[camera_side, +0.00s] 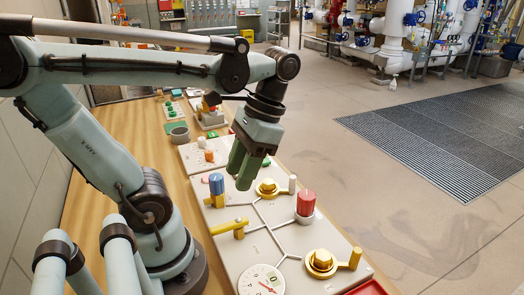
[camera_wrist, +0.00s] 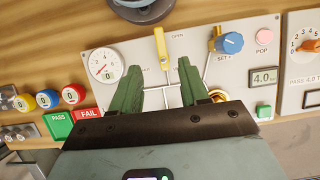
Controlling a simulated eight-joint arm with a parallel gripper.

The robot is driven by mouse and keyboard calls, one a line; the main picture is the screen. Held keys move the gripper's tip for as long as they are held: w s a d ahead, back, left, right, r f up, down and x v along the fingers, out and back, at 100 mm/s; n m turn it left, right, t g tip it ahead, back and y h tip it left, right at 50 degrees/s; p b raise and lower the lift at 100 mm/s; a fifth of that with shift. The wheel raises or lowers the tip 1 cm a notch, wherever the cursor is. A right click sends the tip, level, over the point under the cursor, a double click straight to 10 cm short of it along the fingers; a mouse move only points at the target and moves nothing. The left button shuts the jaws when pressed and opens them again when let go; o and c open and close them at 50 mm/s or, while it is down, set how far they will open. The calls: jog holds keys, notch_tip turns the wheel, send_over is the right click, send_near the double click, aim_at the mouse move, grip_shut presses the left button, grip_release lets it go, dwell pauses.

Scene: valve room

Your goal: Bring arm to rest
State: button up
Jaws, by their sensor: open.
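My gripper (camera_side: 243,172) hangs from the arm with its green fingers pointing down, above the far part of a grey valve panel (camera_side: 236,255). In the wrist view my gripper (camera_wrist: 158,76) has its two fingers well apart, with nothing between them but the panel behind. A yellow lever (camera_wrist: 161,46) shows just beyond and between the fingertips. The fingers look apart from the panel's parts in the side view. The gripper's dark body hides the near part of the panel in the wrist view.
The panel carries a blue knob (camera_side: 217,184), a red knob (camera_side: 306,203), brass valves (camera_side: 267,188) (camera_side: 322,261), a yellow lever (camera_side: 229,228) and a dial gauge (camera_side: 262,281). More panels and a grey cup (camera_side: 180,134) stand farther back on the wooden bench.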

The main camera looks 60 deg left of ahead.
dwell(0.3)
jog(key=w+d+f+t, duration=0.2)
jog(key=w+f+t, duration=0.1)
jog(key=w+t, duration=0.8)
jog(key=shift+w+f+t, duration=0.3)
jog(key=shift+w, duration=0.1)
jog(key=shift+c, duration=0.2)
